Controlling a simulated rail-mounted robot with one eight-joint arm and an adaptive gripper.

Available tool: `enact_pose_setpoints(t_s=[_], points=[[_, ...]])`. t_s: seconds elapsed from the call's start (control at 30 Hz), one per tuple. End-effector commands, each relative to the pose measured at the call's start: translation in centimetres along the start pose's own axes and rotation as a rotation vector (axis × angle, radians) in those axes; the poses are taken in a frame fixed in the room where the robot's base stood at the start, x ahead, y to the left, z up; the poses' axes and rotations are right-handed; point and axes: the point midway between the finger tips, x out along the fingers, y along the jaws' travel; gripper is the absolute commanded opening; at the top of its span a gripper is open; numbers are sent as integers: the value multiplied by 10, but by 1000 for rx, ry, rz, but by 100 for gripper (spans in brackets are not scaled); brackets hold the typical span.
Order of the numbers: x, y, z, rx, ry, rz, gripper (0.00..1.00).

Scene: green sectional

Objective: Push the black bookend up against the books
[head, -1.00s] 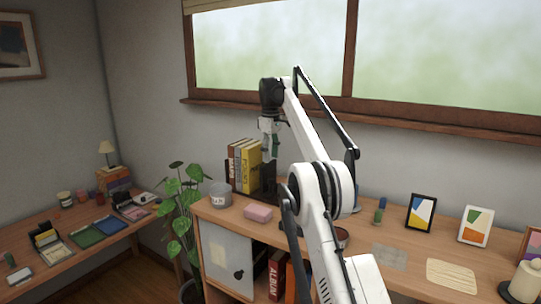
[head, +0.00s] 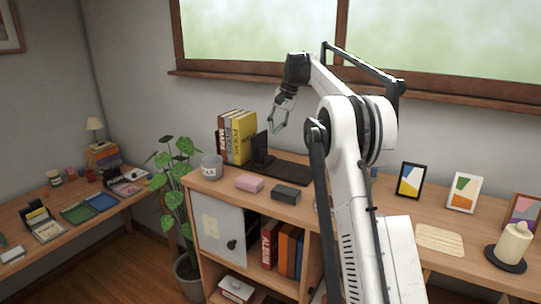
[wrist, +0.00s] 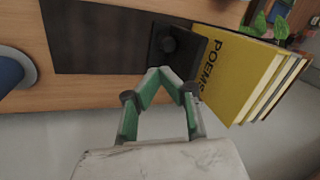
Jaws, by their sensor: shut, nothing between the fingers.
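The black bookend (head: 259,150) stands upright at the right end of the row of books (head: 236,137), close beside the yellow book. In the wrist view the bookend (wrist: 176,46) has a round dark knob and its edge lies by the yellow POEMS book (wrist: 236,72). I cannot tell whether they touch. My gripper (head: 276,130) is shut and empty, raised to the right of the bookend in the head view. In the wrist view its fingertips (wrist: 166,74) overlap the bookend's near edge; contact is not clear.
A dark mat (head: 292,174) lies right of the bookend. A grey pot (head: 211,167), a pink block (head: 249,183) and a black box (head: 286,194) stand along the front of the shelf top. Picture frames stand farther right. The window wall is behind.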

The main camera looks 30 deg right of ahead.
Motion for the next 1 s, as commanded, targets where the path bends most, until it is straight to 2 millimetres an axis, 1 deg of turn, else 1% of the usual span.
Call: enact_pose_setpoints(t_s=[0.03,0.27,0.5,0.6,0.7,0.8,0.9,1.0], points=[[0,9,2,115,7,-29,0],[-3,35,13,671,3,-177,0],[-7,64,32,1246,-73,-338,0],[-8,74,41,1464,-124,-401,0],[-10,83,49,1642,-176,-449,0],[-11,89,55,1766,-217,-483,0],[-12,91,58,1835,-244,-500,0],[-10,90,59,1858,-254,-505,0]])
